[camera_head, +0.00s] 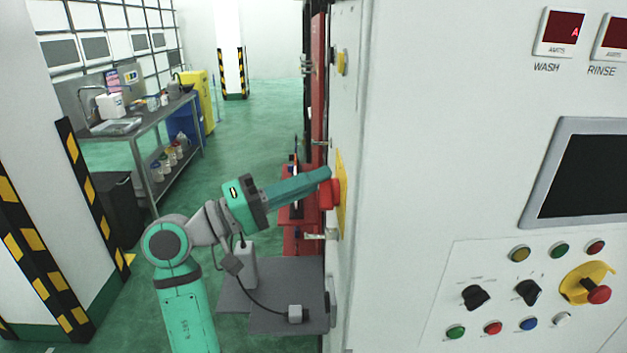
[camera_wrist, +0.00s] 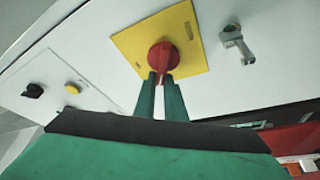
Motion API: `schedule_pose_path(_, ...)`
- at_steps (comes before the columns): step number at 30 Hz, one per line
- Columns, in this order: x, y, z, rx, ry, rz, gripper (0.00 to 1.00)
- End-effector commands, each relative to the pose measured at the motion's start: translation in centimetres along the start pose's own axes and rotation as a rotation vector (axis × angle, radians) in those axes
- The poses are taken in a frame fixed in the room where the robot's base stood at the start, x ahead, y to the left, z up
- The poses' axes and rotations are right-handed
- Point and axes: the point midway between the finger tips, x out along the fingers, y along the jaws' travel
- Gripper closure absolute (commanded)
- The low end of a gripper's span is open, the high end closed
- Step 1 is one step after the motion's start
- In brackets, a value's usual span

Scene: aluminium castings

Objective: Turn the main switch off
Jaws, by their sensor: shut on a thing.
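The main switch is a red rotary knob (camera_head: 327,194) on a yellow plate (camera_head: 341,188), on the side face of the white cabinet. In the wrist view the red knob (camera_wrist: 163,57) sits at the middle of the yellow plate (camera_wrist: 190,35). My gripper (camera_head: 326,178) reaches it from the left, and its green fingers (camera_wrist: 160,92) are shut on the knob's lower part in the wrist view. The exact contact at the fingertips is partly hidden by the fingers.
A metal handle (camera_wrist: 235,42) sticks out beside the plate. A black knob (camera_wrist: 33,90) and a yellow button (camera_wrist: 72,88) lie on the other side. The cabinet front (camera_head: 440,150) fills the right. A steel bench (camera_head: 150,130) stands far left, with open green floor between.

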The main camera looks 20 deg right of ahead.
Motion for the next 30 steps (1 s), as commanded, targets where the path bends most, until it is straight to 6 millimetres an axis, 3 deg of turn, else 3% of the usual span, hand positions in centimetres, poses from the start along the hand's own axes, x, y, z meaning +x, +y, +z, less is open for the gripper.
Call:
schedule_pose_path(20,-0.06,-0.32,0.47,-0.062,-0.014,-0.031,1.0)
schedule_pose_path(21,-0.05,-0.32,0.47,-0.062,-0.014,-0.031,0.85)
schedule_pose_path(23,-0.04,-0.31,0.48,-0.062,-0.015,-0.031,0.71)
schedule_pose_path(30,0.0,-0.21,0.34,-0.06,-0.011,-0.029,0.71)
